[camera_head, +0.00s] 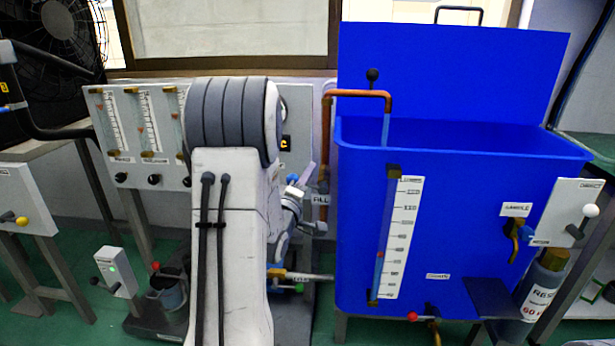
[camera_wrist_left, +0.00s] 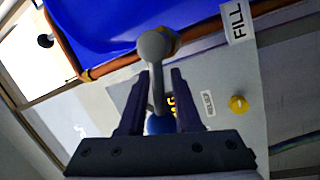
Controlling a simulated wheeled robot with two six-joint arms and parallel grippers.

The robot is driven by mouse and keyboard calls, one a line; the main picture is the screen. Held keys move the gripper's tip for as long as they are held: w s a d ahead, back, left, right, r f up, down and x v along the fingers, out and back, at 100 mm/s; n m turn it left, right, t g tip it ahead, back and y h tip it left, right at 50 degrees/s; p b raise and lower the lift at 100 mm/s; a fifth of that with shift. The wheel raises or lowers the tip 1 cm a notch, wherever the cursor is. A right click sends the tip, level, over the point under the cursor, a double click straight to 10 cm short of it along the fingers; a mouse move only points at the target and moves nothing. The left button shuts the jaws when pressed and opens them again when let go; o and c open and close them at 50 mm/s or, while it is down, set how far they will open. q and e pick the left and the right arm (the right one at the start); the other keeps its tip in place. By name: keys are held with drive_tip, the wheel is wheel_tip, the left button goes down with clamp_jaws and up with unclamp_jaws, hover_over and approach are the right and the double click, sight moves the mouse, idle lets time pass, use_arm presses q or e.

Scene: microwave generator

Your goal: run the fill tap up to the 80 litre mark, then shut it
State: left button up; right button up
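The blue tank (camera_head: 460,230) stands at right with its lid raised. On its front is a sight tube (camera_head: 384,225) beside a white scale (camera_head: 404,235); a small reddish mark sits in the tube's lower half, and the figures are too blurred to read surely. The copper fill pipe (camera_head: 350,93) bends over the rim; a pale blue streak, like running water, hangs below its outlet. In the left wrist view, the grey fill tap lever (camera_wrist_left: 156,75) stands between my left gripper's (camera_wrist_left: 160,90) fingers, with gaps visible. In the head view my left arm largely hides tap and gripper. My right gripper is not seen.
The FILL label (camera_wrist_left: 237,22) and a yellow knob (camera_wrist_left: 238,104) are beside the lever. A flowmeter panel (camera_head: 145,135) is at left. A fan (camera_head: 60,40) is far left.

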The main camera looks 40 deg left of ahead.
use_arm(q)
clamp_jaws()
idle(1.2)
